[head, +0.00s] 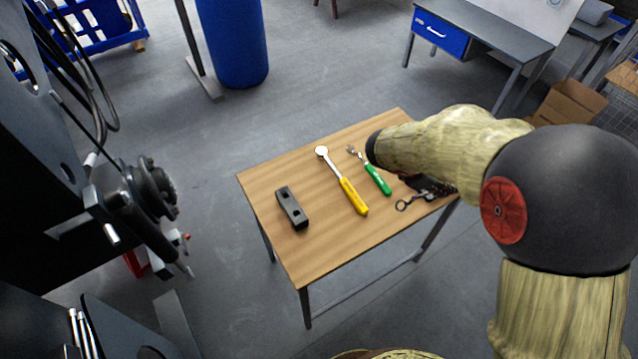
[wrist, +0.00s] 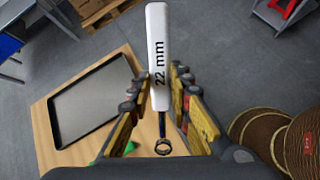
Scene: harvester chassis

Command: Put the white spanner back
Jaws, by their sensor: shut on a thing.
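The white spanner (wrist: 158,50), marked "22 mm", stands between the fingers of my gripper (wrist: 160,88) in the wrist view. My gripper is shut on its white handle. Its dark shaft ends in an open ring toward the bottom of that view. In the head view, my gripper (head: 430,187) is at the right end of the wooden table (head: 325,255), partly hidden by my arm. The spanner's ring end (head: 402,205) sticks out to its left, and the white handle is hidden there. I cannot tell its height above the table.
A green-handled tool (head: 377,179), a yellow-handled ratchet (head: 353,195) and a black block (head: 291,208) lie on the table. A grey tray (wrist: 90,97) with a dark rim shows in the wrist view. Dark machinery (head: 145,200) stands left; floor separates it from the table.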

